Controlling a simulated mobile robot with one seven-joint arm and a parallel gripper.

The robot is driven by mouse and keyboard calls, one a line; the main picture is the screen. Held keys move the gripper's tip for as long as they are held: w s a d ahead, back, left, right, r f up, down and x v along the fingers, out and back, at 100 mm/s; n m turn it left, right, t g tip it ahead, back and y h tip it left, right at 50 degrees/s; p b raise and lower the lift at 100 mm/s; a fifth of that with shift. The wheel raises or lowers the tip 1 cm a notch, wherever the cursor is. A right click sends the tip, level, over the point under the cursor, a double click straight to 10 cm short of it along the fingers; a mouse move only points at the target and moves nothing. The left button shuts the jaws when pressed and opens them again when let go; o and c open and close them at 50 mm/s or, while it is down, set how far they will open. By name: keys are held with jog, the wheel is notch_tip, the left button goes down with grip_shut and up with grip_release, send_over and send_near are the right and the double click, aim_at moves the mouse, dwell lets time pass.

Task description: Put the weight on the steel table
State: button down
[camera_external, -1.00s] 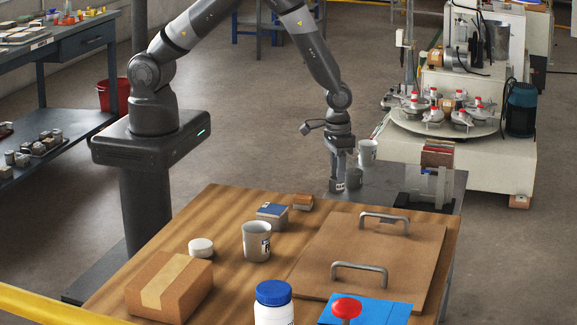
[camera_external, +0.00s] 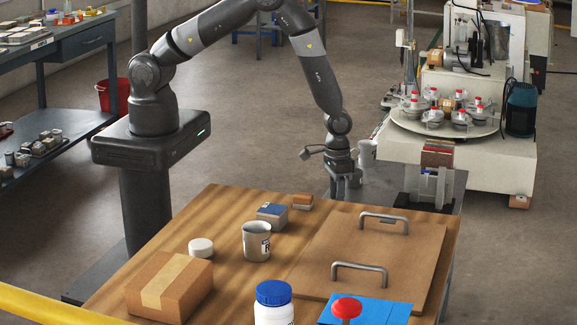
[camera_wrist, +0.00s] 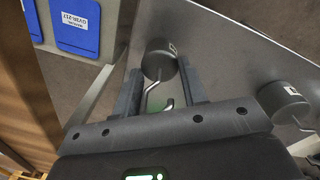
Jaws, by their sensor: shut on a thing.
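The weight is a dark grey cylinder (camera_wrist: 160,65) with a small white label and a bent metal hook. In the wrist view it sits between the two fingers of my gripper (camera_wrist: 161,88), which is shut on it. In the external view my gripper (camera_external: 345,184) points down over the near left part of the steel table (camera_external: 385,187); the weight is hard to make out there. The grey steel table top (camera_wrist: 225,65) spreads under the weight in the wrist view. I cannot tell whether the weight touches it.
A light grey cup-like thing (camera_external: 367,150) stands just right of my gripper. The wooden table in front holds a mug (camera_external: 256,241), a cardboard box (camera_external: 170,286) and a handled board (camera_external: 365,255).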

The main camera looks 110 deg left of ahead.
jog(key=c, duration=0.9)
grip_release()
jog(key=shift+o, duration=0.2)
jog(key=shift+r, duration=0.1)
jog(key=r, duration=1.1)
jog(key=shift+s+a+r, duration=0.2)
jog(key=shift+a+r, duration=0.05)
jog(key=shift+r, duration=0.15)
jog(key=s+d+r+m+t, duration=0.1)
jog(key=s+d+r, duration=0.15)
jog(key=r, duration=0.45)
jog(key=s+d+r+m, duration=0.1)
jog(key=s+r, duration=0.2)
jog(key=r, duration=0.5)
jog(key=s+d+r+m+t, duration=0.1)
jog(key=s+r, duration=0.2)
jog(key=r, duration=0.4)
jog(key=s+d+r+m+t, duration=0.1)
jog(key=s+r, duration=0.4)
jog(key=s, duration=0.5)
jog(key=s+d+r+m+t, duration=0.1)
jog(key=s+r+m+t, duration=0.1)
jog(key=s+r, duration=0.4)
jog(key=s, duration=0.4)
jog(key=shift+d+r+m, duration=0.2)
jog(key=shift+d+m, duration=0.15)
jog(key=shift+m, duration=0.05)
